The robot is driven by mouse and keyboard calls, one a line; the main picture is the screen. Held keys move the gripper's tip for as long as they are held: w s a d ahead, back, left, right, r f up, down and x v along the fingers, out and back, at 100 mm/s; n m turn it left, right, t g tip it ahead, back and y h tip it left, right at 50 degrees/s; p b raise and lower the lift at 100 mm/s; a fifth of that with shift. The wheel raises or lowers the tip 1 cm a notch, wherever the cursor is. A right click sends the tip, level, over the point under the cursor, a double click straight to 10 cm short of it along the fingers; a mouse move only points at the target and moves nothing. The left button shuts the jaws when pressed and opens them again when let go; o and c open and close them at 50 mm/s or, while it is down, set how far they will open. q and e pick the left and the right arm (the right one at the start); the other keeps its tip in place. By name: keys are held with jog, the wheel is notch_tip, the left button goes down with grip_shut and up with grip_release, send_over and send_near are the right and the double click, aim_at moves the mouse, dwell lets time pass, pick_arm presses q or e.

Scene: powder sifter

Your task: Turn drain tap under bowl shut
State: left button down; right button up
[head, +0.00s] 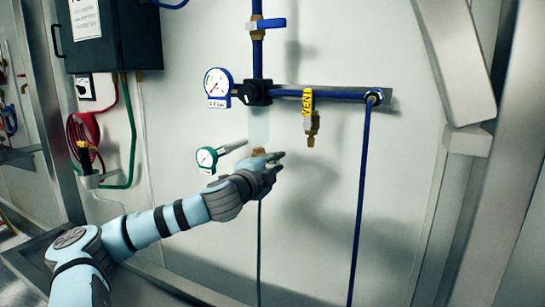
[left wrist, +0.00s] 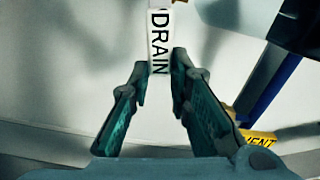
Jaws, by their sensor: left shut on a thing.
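The clear bowl (head: 258,126) hangs under the black regulator body on the wall. A small brass fitting (head: 258,151) shows at its foot, just above my left gripper (head: 275,163). In the left wrist view, the white drain tap handle (left wrist: 160,42), lettered DRAIN, stands lengthwise between the fingertips of my left gripper (left wrist: 161,72). The fingers are shut on this handle near its closer end. In the head view my gripper hides most of the tap, so how far it is turned is unclear. My right gripper is in neither view.
A yellow VENT tap (head: 307,102) hangs to the right on the blue pipe. A blue-rimmed gauge (head: 217,82) and a green-rimmed gauge (head: 206,158) sit to the left. A blue hose (head: 361,200) runs down on the right. The wall below the gripper is mostly clear.

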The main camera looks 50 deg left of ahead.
pick_arm(q)
jog(key=shift+f+m+b, duration=0.35)
jog(key=shift+f+m, duration=0.6)
jog(key=shift+m, duration=0.25)
jog(key=c, duration=1.5)
grip_release()
jog(key=shift+s, duration=0.1)
jog(key=shift+r, duration=0.15)
notch_tip(320, 180, up, 10)
jog(key=shift+f, duration=0.1)
jog(key=shift+c, duration=0.3)
